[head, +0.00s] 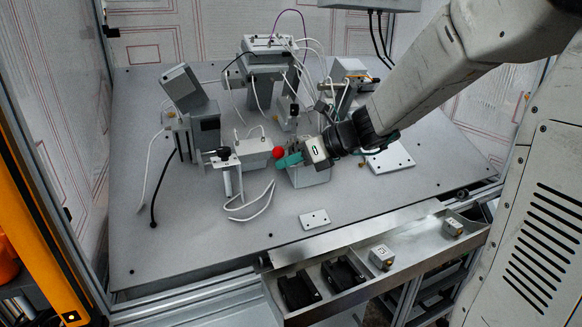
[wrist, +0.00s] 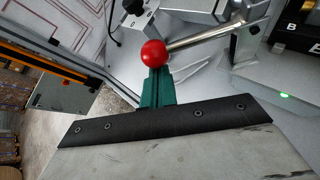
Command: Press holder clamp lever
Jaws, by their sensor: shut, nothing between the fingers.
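The clamp lever ends in a red ball knob (head: 278,152), seen left of my gripper's tips in the head view. In the wrist view the red knob (wrist: 154,53) sits at the end of a metal lever rod (wrist: 205,38), which runs up and right to a grey metal bracket (wrist: 246,45). My gripper (head: 288,160) has teal fingers, shut with nothing between them. In the wrist view the fingers (wrist: 157,85) point at the knob, which overlaps their tips. Whether they touch it I cannot tell. In the head view the rod is hard to make out.
A grey plate table (head: 190,235) carries a small stand (head: 229,172), a grey box (head: 254,153) and loose white cables around my gripper. A drawer (head: 330,302) with several small parts is open at the front. The table's front left is clear.

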